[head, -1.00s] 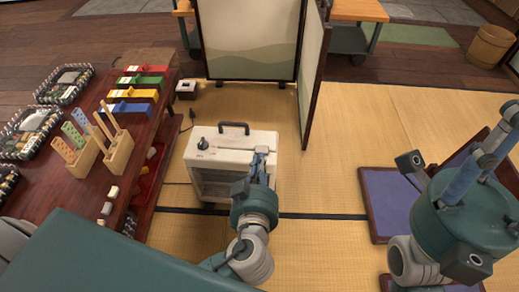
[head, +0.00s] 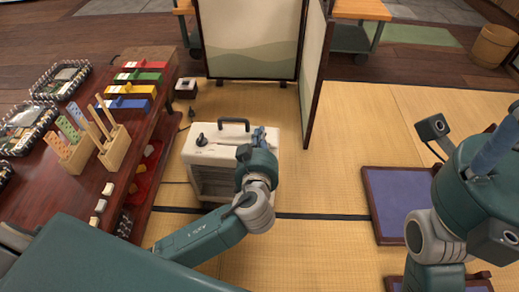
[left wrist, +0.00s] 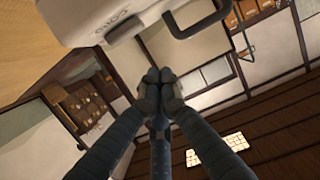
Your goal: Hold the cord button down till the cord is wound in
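A white box-shaped appliance (head: 216,151) with a black handle and a dark knob stands on the tatami. In the left wrist view its white body (left wrist: 90,18) fills the top left, with a word like "CORD" on it. My right gripper's fingers are mostly out of view.
A low red-brown table (head: 150,135) with blocks and trays stands close on the left. A folding screen (head: 250,40) stands behind the appliance. Purple floor cushions (head: 400,205) lie to the right. The tatami between is clear.

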